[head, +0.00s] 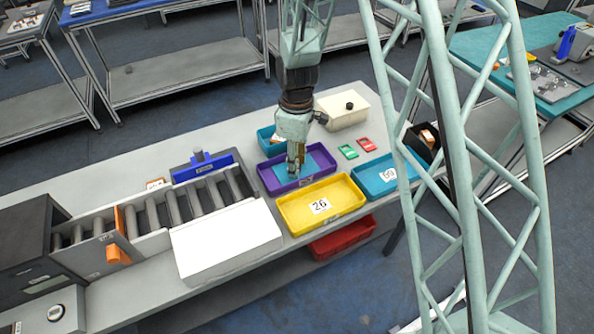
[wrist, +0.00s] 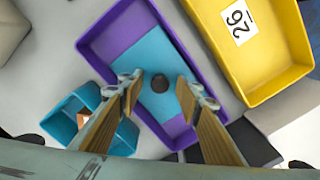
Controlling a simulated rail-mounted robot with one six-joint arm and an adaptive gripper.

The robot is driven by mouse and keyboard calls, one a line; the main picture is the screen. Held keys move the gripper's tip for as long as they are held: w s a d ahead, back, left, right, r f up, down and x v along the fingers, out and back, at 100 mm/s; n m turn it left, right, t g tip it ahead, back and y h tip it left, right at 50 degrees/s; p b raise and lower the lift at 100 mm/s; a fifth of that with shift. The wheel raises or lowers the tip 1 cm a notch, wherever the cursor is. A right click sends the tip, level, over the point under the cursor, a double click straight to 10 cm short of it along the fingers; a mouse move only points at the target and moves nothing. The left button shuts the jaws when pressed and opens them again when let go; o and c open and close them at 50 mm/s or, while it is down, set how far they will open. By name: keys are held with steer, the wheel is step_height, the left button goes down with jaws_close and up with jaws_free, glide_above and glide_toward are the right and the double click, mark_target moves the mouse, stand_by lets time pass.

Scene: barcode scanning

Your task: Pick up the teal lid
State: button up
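The teal lid (head: 321,161) lies flat inside the purple tray (head: 266,180). In the wrist view the lid (wrist: 143,58) is a flat teal panel with a dark round knob (wrist: 160,83), and the purple tray (wrist: 92,45) surrounds it. I see no contact with the knob. In the head view my gripper hides the knob and part of the lid.
A yellow tray (head: 290,217) marked 26 stands in front of the purple tray. A teal tray (head: 371,187) is at its right, and a small teal bin (head: 264,138) is behind it. A cream box (head: 335,119) stands behind. Red and green cards lie on the table.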

stand_by(0.4)
steer(key=c, duration=0.9)
steer(key=shift+c, duration=0.2)
step_height(320, 180, up, 10)
steer(key=p, duration=0.1)
steer(key=shift+p, duration=0.3)
steer(key=shift+r, duration=0.2)
stand_by(0.6)
stand_by(0.4)
